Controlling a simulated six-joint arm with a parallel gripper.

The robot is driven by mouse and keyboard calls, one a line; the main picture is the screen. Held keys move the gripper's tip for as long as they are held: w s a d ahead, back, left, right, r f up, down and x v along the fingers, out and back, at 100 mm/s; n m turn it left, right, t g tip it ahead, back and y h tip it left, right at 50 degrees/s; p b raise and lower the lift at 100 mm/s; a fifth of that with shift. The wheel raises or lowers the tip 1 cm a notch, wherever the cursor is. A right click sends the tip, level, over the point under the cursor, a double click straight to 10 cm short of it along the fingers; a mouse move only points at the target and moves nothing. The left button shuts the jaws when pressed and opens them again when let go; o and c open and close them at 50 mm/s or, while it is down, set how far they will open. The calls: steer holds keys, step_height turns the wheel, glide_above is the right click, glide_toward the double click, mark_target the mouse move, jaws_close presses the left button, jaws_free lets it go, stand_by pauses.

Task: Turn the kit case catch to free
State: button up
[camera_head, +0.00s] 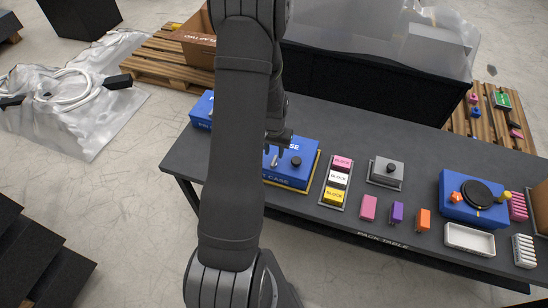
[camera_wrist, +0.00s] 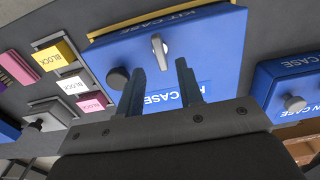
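The blue kit case (camera_head: 309,147) lies on the dark pack table, partly hidden by my arm. It also shows in the wrist view (camera_wrist: 215,52). Its catch is a small silver lever (camera_wrist: 159,46) near the far edge of the lid in the wrist view. A black round knob (camera_wrist: 117,78) is on the same lid. My gripper (camera_wrist: 160,66) is open over the lid, with two dark blue-grey fingers apart. The catch shows just beyond the gap between the fingertips. I see no clear contact, and the height between them is hard to tell.
A tray of pink, white and yellow blocks (camera_head: 341,163) stands beside the case, with a grey box with a black knob (camera_head: 386,171) further right. Another blue case (camera_wrist: 288,85) is on the other side. A blue box with a black disc (camera_head: 477,194) is at far right.

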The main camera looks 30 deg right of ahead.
mark_target(274, 160)
steer(key=shift+f, duration=2.3)
jaws_close()
